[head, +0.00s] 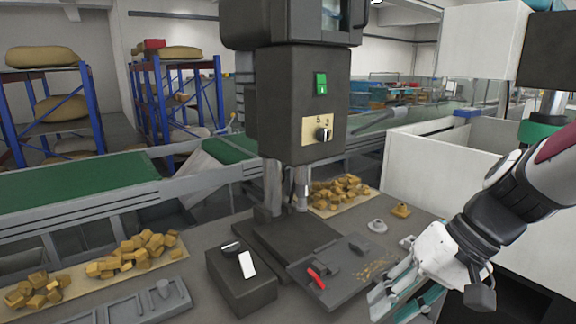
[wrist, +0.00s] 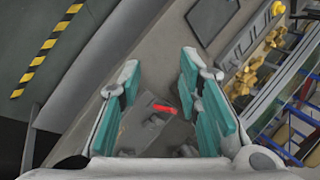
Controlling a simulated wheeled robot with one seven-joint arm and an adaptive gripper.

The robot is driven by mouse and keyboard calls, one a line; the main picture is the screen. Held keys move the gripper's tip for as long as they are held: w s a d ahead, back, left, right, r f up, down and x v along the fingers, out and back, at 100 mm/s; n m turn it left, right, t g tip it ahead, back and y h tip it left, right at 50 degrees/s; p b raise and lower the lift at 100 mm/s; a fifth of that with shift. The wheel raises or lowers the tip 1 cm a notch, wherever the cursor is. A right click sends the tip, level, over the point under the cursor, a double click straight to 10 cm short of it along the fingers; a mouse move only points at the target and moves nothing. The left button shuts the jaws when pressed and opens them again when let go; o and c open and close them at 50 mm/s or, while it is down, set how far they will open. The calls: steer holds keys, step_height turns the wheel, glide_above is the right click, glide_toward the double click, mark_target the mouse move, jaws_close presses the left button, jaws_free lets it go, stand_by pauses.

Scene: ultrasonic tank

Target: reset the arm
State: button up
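My gripper (head: 402,300) is at the lower right of the head view, at the end of my arm, which reaches in from the right edge. In the wrist view its two teal-padded fingers (wrist: 160,100) stand wide apart with nothing between the pads. Beyond the gap lies the dark machine plate with a red handle (wrist: 163,108). The same red handle (head: 316,278) shows in the head view, left of my gripper and apart from it.
A dark press-like machine (head: 290,100) stands mid-table. A dark box (head: 240,280) with a white item is in front of it. Yellow-brown chunks (head: 135,252) lie on boards. A white-walled enclosure (head: 425,175) stands behind my arm. A green conveyor (head: 80,188) runs at left.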

steer(key=s+d+r+n+t+h, duration=0.1)
steer(key=s+d+r+t+h, duration=0.2)
steer(key=s, duration=0.6)
steer(key=shift+s+d+r+t+h, duration=0.15)
steer(key=shift+s+r+t+h, duration=0.25)
steer(key=shift+r+h, duration=1.05)
